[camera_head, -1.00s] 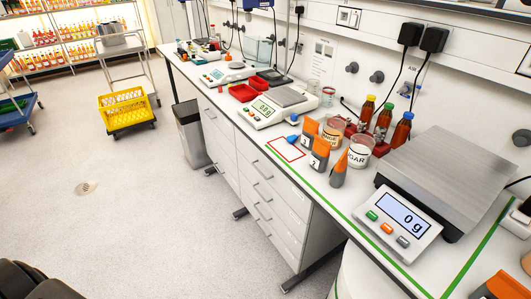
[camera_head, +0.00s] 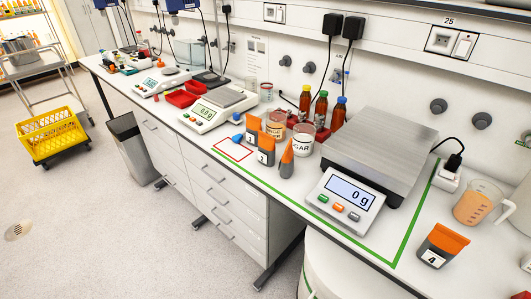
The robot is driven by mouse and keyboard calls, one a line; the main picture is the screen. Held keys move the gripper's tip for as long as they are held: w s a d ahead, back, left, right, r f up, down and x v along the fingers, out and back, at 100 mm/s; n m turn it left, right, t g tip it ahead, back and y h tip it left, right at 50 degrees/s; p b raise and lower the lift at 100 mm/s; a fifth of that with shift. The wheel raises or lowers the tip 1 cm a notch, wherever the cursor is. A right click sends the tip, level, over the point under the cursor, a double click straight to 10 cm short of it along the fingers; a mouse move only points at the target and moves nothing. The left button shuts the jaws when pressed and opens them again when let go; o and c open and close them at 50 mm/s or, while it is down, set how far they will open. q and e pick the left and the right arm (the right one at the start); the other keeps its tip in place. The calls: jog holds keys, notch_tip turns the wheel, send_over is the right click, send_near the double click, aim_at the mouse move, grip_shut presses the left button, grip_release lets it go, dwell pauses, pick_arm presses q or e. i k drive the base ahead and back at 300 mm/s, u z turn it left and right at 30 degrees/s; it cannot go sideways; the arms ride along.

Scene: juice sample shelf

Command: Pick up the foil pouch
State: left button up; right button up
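Several dark grey pouches with orange tops stand on the white bench, and I cannot tell which one the task means. Pouch 1 (camera_head: 251,136) and pouch 2 (camera_head: 266,153) stand side by side near the middle. A third pouch (camera_head: 287,163), seen edge-on, stands just right of them, its label hidden. Pouch 4 (camera_head: 436,247) stands apart at the lower right, right of the green line. Neither of my grippers shows in this view.
A large scale (camera_head: 347,198) reading 0 g lies between pouch 4 and the others. A beaker (camera_head: 477,204) of orange liquid stands behind pouch 4. The sugar jar (camera_head: 302,139) and several bottles stand behind the middle pouches. The red-outlined spot (camera_head: 233,149) is empty.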

aim_at(267, 148)
jog(key=z, duration=3.75)
jog(key=k, duration=1.1)
jog(key=u, duration=1.7)
